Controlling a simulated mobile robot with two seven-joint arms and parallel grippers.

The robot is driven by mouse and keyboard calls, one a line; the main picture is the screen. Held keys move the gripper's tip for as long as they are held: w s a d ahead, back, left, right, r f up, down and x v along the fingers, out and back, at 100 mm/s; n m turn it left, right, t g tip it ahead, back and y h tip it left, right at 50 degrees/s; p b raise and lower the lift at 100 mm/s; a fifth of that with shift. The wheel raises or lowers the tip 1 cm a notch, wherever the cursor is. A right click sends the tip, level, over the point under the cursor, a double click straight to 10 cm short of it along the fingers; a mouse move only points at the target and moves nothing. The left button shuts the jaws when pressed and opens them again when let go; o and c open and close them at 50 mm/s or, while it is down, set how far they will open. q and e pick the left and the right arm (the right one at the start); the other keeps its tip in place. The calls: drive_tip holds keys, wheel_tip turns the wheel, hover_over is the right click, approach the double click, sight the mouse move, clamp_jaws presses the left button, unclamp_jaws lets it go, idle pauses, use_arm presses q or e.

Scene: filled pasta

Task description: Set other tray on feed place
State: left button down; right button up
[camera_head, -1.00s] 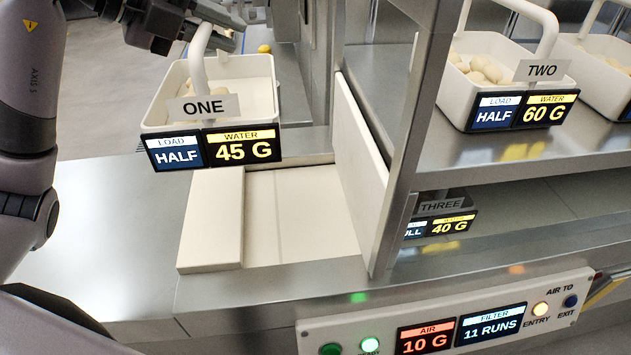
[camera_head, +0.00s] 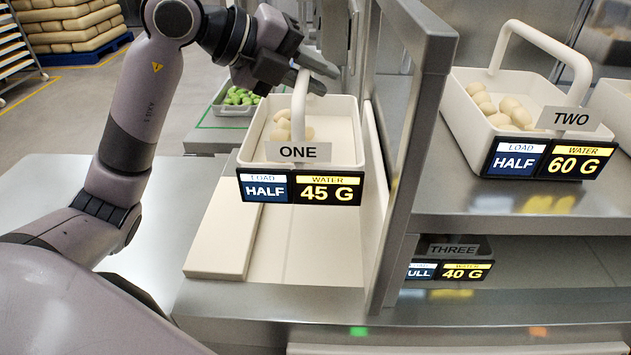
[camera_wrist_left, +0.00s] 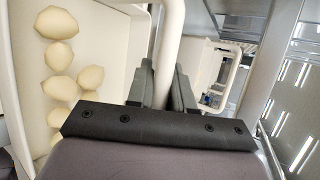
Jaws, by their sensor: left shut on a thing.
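Tray ONE (camera_head: 345,150) is a white open tray with a "ONE" card and a "HALF / 45 G" display on its front. Pale pasta pieces lie in its left part. My left gripper (camera_head: 312,78) is shut on the tray's upright handle (camera_head: 300,108). The wrist view shows the fingers (camera_wrist_left: 164,85) around the handle, with several pasta pieces to the left. The cream feed place (camera_head: 315,245) lies below and in front of the tray. I cannot tell whether the tray touches it. My right gripper is not in view.
A metal post (camera_head: 415,130) and a cream side panel (camera_head: 378,200) stand right of the tray. Tray TWO (camera_head: 530,100) sits on the shelf beyond. A THREE display (camera_head: 450,271) shows below. A bin of green pieces (camera_head: 238,100) stands behind. The metal counter at left is clear.

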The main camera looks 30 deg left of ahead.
sight(250, 154)
use_arm(q)
wheel_tip(250, 154, down, 16)
drive_tip(key=b, duration=0.1)
drive_tip(key=shift+f, duration=0.2)
idle(0.3)
drive_tip(key=shift+f, duration=0.15)
drive_tip(key=c, duration=1)
unclamp_jaws()
drive_tip(key=b+v, duration=0.1)
drive_tip(key=v, duration=0.9)
drive_tip(key=shift+s+a, duration=0.1)
drive_tip(key=shift+v, duration=0.95)
